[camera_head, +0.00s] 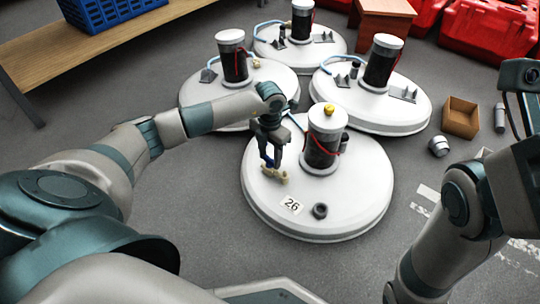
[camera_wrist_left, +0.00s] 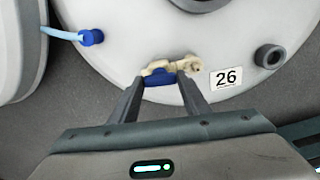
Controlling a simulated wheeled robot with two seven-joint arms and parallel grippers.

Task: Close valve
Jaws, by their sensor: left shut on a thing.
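The valve (camera_wrist_left: 158,72) sits on the white lid of the tank marked 26 (camera_head: 350,208). It has a cream body and a blue handle (camera_wrist_left: 160,80). It also shows in the head view (camera_head: 274,175), left of the black canister. My left gripper (camera_head: 270,157) reaches down to it from above. In the left wrist view the left gripper's two fingers (camera_wrist_left: 160,84) are on either side of the blue handle, shut on it. The handle lies roughly along the lid's edge in that view. My right gripper cannot be made out; only part of the right arm shows at the right.
A black port (camera_head: 320,211) and the 26 label (camera_head: 292,205) are near the valve. Other tanks (camera_head: 372,106) stand behind. An open cardboard box (camera_head: 460,117) and grey cylinders lie on the floor at right.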

